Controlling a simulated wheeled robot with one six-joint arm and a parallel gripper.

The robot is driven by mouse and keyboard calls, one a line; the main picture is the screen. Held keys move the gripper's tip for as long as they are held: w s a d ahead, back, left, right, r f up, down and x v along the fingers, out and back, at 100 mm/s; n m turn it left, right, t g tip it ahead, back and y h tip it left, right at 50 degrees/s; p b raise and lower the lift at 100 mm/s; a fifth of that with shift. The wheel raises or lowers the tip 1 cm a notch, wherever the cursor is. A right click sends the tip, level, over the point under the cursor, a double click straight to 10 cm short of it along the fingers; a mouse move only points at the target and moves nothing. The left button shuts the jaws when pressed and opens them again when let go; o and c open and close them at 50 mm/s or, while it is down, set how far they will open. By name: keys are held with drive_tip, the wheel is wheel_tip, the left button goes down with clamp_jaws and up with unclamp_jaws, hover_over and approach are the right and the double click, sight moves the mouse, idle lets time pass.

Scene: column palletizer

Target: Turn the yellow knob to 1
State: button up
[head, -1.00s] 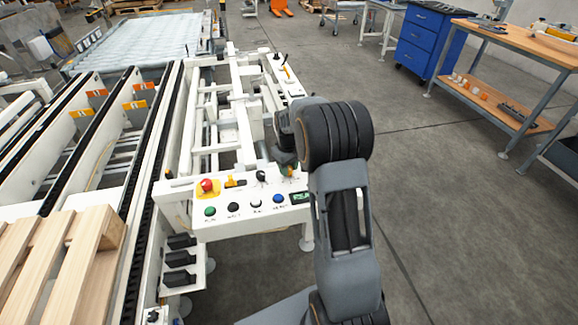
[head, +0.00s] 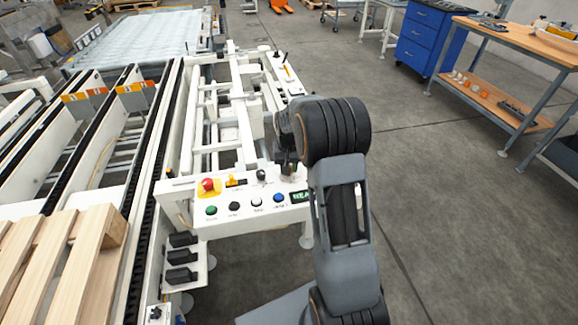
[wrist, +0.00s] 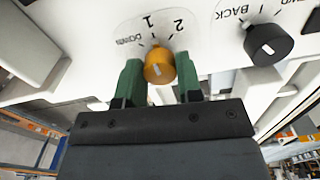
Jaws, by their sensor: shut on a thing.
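The yellow knob (wrist: 159,68) sits on a white panel (wrist: 95,72) in the wrist view. A "1", a "2" and a word that looks like "DOWN" are printed around it, upside down in the picture. A pale line shows on the knob's face; I cannot tell surely which label it points at. My gripper (wrist: 158,61) has its two green fingers on either side of the knob, shut on it. In the head view my wrist (head: 288,150) is over the right part of the control panel (head: 215,228) and hides the knob.
A black knob marked "BACK" (wrist: 268,44) is beside the yellow one. Open floor lies to the right.

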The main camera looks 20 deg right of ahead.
sight(290, 181)
idle(0.4)
drive_tip(key=o, duration=0.9)
drive_tip(key=shift+o, duration=0.2)
wheel_tip(290, 181, up, 14)
drive_tip(key=p, duration=0.1)
drive_tip(key=s+a+r+n+t+p, duration=0.1)
drive_tip(key=s+a+r+p, duration=0.1)
drive_tip(key=s, duration=0.5)
drive_tip(key=s+a+r+n+t+p, duration=0.1)
drive_tip(key=s+a+r+p, duration=0.2)
drive_tip(key=s+a, duration=0.2)
drive_tip(key=s+a+r+n+t+p, duration=0.1)
drive_tip(key=s+a+r+p, duration=0.2)
drive_tip(key=s, duration=0.7)
drive_tip(key=shift+a+r+n+t, duration=0.3)
drive_tip(key=shift+a, duration=0.05)
